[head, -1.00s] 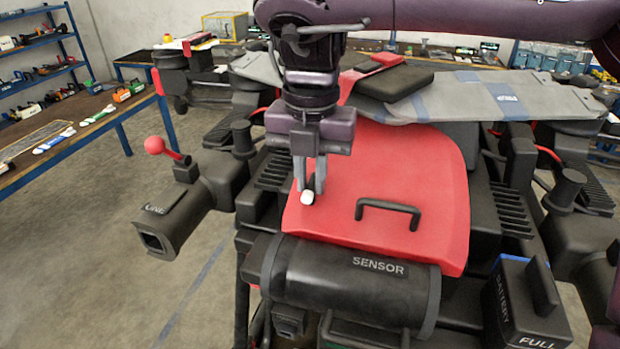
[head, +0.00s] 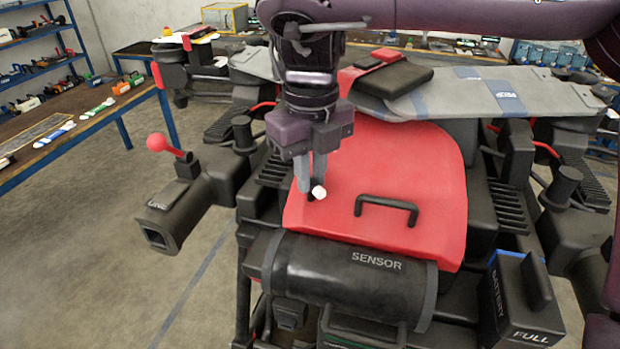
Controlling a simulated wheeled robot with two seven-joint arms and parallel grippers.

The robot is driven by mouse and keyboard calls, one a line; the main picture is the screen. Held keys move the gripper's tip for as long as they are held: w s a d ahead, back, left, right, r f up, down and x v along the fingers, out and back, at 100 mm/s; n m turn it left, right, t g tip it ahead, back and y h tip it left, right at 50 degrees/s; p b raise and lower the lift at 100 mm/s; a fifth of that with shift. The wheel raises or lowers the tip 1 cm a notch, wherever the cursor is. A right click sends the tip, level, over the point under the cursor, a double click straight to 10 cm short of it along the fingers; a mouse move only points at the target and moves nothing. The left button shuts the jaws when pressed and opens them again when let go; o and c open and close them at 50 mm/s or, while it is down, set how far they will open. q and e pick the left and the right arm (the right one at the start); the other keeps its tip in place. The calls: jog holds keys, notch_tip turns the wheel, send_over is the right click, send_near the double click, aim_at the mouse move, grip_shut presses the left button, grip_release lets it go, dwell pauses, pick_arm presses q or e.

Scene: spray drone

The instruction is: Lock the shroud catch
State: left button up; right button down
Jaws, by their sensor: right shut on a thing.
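The red shroud (head: 425,175) lies over the drone's body in the head view, with a black handle (head: 387,208) on its front part. The shroud catch (head: 319,192), a small white-tipped lever, is at the shroud's left front, to the left of the handle. My right gripper (head: 311,187) points down from above and is shut on the catch. The white tip shows at the right fingertip, and a dark bit shows between the fingers. The fingers hide most of the lever. My left gripper is out of view.
A black sensor cylinder (head: 340,283) sits just in front of the shroud. A nozzle with a red-knobbed lever (head: 160,143) sticks out at left. A battery (head: 522,303) is at the front right. Grey folded arms (head: 500,98) lie behind the shroud. Workbenches stand behind and at left.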

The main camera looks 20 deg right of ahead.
jog(key=n, duration=0.4)
jog(key=shift+n, duration=0.4)
jog(key=n, duration=0.3)
jog(key=c, duration=1.3)
grip_release()
